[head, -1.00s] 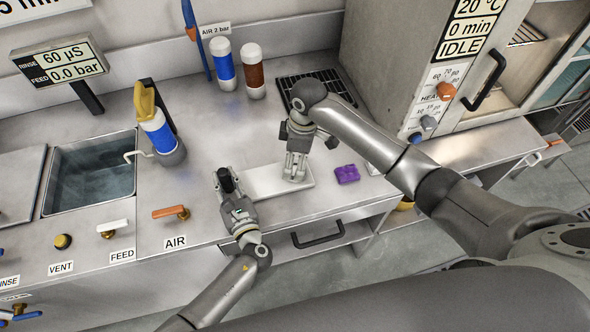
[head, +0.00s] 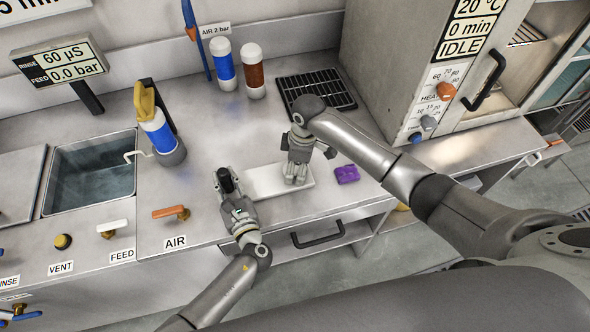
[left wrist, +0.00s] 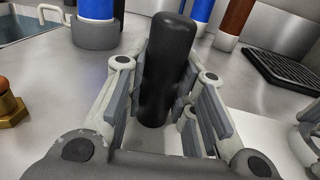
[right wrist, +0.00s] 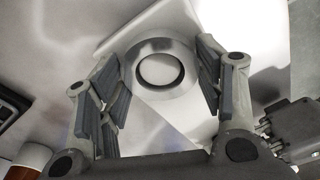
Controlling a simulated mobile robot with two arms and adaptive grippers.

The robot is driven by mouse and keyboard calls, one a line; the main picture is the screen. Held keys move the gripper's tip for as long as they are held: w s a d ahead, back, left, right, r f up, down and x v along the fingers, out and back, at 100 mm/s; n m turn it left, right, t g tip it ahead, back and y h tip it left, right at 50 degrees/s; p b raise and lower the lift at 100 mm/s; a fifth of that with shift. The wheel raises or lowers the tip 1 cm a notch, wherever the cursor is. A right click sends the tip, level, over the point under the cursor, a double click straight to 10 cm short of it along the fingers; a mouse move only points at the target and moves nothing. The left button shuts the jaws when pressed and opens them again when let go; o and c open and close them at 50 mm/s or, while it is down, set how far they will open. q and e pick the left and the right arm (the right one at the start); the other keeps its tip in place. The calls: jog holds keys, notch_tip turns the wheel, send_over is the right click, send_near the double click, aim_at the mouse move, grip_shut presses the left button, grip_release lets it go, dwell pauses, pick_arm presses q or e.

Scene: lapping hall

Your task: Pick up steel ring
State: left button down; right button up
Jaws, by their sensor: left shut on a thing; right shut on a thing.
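The steel ring (right wrist: 162,92) is a short, shiny ring with a round hole, seen between the fingers of my right gripper (right wrist: 165,82) in the right wrist view. In the head view my right gripper (head: 295,182) points down at the right part of a white tray (head: 262,184) and hides the ring. It is shut on the ring, at or just above the tray. My left gripper (head: 229,192) is shut on an upright black cylinder (left wrist: 168,65), left of the tray. The cylinder also shows in the head view (head: 226,180).
A purple block (head: 346,174) lies right of the tray. A black grate (head: 325,90), a blue bottle (head: 223,66) and a brown bottle (head: 254,72) stand behind. A blue-banded bottle (head: 158,135) and a sink (head: 92,172) are at the left. An oven (head: 400,60) stands at the right.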

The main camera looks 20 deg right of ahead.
jog(key=shift+c, duration=1.1)
jog(key=shift+r, duration=0.2)
notch_tip(320, 180, up, 10)
jog(key=shift+f, duration=0.15)
pick_arm(q)
jog(key=c, duration=1.1)
grip_release()
jog(key=s, duration=0.4)
jog(key=s+d, duration=0.1)
jog(key=s, duration=0.3)
jog(key=s+d, duration=0.1)
jog(key=s, duration=0.3)
